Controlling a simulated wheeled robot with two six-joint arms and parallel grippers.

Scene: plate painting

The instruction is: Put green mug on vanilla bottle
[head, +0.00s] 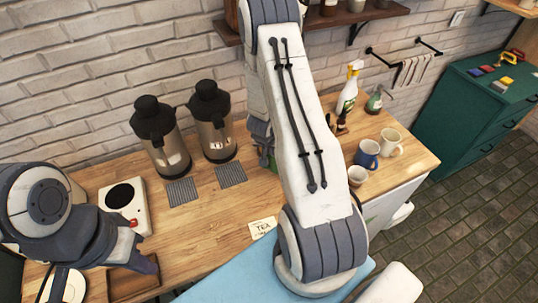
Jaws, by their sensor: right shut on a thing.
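My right gripper (260,131) is mostly hidden behind my own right arm, above the counter and right of the dispensers. It is shut on a green thing that shows only as a small patch, which looks like the green mug (270,162). I cannot tell whether the mug touches anything below it. I cannot make out the vanilla bottle; my arm covers the middle of the counter. My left gripper (147,266) is at the lower left, over the counter near a wooden tray, with no object visible in it. Its finger opening cannot be made out.
Two dispensers (160,137) stand at the back, with grey mats (182,192) before them. A white scale (125,204) is at the left. A TEA card (263,227) lies near the front edge. Blue (367,154) and cream mugs (390,142) and spray bottles (348,89) stand at the right.

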